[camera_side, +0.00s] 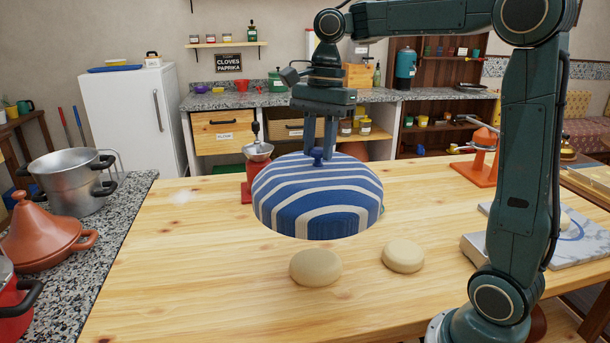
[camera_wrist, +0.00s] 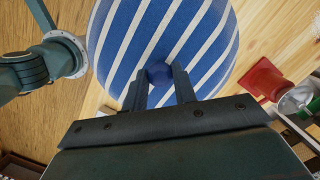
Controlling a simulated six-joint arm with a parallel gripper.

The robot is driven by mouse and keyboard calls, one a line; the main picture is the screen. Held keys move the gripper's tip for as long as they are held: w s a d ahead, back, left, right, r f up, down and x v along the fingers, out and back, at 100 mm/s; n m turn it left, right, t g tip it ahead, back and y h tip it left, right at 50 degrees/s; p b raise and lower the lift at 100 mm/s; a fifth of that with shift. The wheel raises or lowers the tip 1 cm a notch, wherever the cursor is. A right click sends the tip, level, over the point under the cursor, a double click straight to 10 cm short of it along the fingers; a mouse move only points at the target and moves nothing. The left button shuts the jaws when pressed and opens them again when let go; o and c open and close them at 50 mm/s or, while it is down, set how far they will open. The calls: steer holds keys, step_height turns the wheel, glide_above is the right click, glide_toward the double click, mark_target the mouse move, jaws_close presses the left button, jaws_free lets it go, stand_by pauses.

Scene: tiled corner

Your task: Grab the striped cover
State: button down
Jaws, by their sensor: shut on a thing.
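The striped cover (camera_side: 318,200) is a blue and white round dome with a small blue knob on top. It appears to hang tilted above the wooden table in the side view. My gripper (camera_side: 320,150) is above it, with its fingers shut on the knob. In the wrist view, the striped cover (camera_wrist: 165,35) fills the upper middle, and the fingertips of my gripper (camera_wrist: 160,75) close on either side of the knob. The underside of the cover is hidden.
Two pale round dough pieces, one at the left (camera_side: 315,267) and one at the right (camera_side: 403,255), lie on the table (camera_side: 170,290) in front of the cover. A red grinder (camera_side: 257,165) stands behind it. A marble slab (camera_side: 585,235) is at the right. The table's left front is clear.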

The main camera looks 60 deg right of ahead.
steer(key=shift+r, duration=0.3)
stand_by(0.6)
